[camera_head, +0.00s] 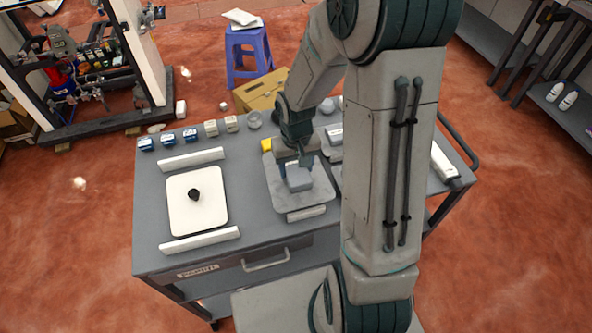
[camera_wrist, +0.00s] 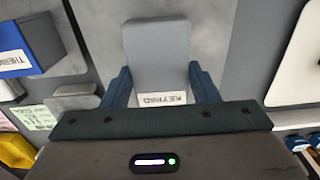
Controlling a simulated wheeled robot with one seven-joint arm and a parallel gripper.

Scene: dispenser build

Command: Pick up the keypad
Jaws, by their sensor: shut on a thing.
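The keypad (camera_wrist: 158,62) is a grey block with a white label reading "KEYPAD", seen in the wrist view. My gripper (camera_wrist: 160,82) has its two blue fingers on either side of it, shut on it. In the head view the keypad (camera_head: 299,178) shows below my gripper (camera_head: 298,160), over a grey plate (camera_head: 318,192) on the cart. I cannot tell whether the keypad touches the plate.
A white board (camera_head: 183,215) with a black knob (camera_head: 193,194) lies on the cart's left, between two white bars. Several small labelled blocks line the back edge. A purple stool (camera_head: 248,52) is behind the cart.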

